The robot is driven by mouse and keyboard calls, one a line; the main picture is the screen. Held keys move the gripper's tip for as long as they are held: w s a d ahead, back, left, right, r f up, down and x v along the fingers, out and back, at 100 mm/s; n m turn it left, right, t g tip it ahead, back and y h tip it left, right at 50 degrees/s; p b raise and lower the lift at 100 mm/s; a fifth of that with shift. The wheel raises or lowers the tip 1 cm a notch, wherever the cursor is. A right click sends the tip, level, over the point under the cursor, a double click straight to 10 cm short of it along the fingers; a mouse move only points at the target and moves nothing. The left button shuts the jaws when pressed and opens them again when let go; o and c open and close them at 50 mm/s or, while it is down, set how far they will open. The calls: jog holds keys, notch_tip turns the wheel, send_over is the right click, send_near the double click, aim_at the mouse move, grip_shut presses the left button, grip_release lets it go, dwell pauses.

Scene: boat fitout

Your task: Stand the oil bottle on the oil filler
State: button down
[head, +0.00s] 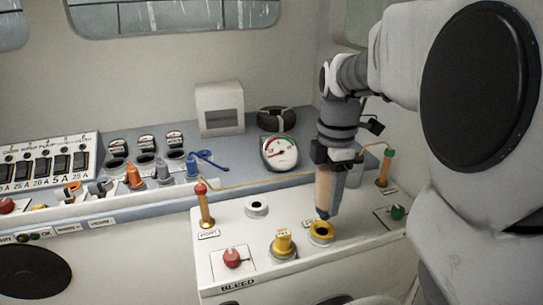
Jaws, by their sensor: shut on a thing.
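My gripper (332,163) hangs over the white panel on the right and is shut on a tan bottle (323,188), which I take as the oil bottle. The bottle is roughly upright, with its dark narrow end down. My gripper and a grey part beside it hide some of the bottle. Its lower end overlaps the back of a yellow ring with a dark opening (321,234), which looks like the oil filler. I cannot tell whether the end touches the ring or is just above it. The label behind the ring is mostly hidden.
A yellow cap (283,244) stands close left of the ring. A white ring (257,208), a red knob (231,258) and a green knob (398,212) are also on the panel. Orange posts (206,206) (385,167) carry a thin line behind the bottle. A gauge (279,153) stands behind.

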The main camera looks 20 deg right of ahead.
aim_at(325, 213)
jog(key=shift+f+b, duration=1.95)
jog(key=shift+f, duration=0.8)
grip_release()
notch_tip(325, 213, up, 18)
jog(key=shift+f+p, duration=0.25)
jog(key=shift+p, duration=0.8)
